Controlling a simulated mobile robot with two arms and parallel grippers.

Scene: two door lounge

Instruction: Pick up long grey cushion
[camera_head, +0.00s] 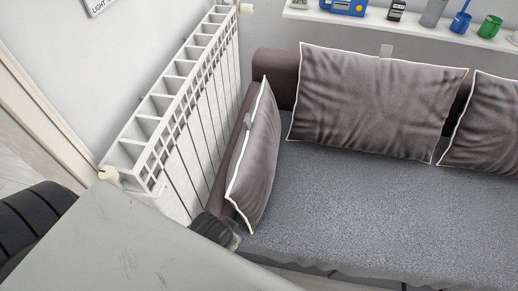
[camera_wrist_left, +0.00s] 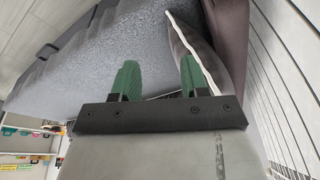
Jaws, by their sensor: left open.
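Grey rectangular cushions with white piping are on the sofa. One side cushion (camera_head: 258,160) stands on edge, leaning against the left armrest. A wider back cushion (camera_head: 372,100) leans on the backrest, and a third cushion (camera_head: 490,128) is cut off at the right edge. My left gripper (camera_head: 220,230) is low at the near end of the side cushion; its fingers are hard to make out there. In the left wrist view, its green fingers (camera_wrist_left: 157,72) are apart over the seat, with the side cushion (camera_wrist_left: 197,38) by the right finger. Contact cannot be told. My right gripper is not in view.
A white radiator (camera_head: 180,105) stands close left of the sofa's brown armrest (camera_wrist_left: 229,45). The grey seat (camera_head: 350,210) is clear in front of the back cushions. A white shelf (camera_head: 400,22) with small items runs along the wall above.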

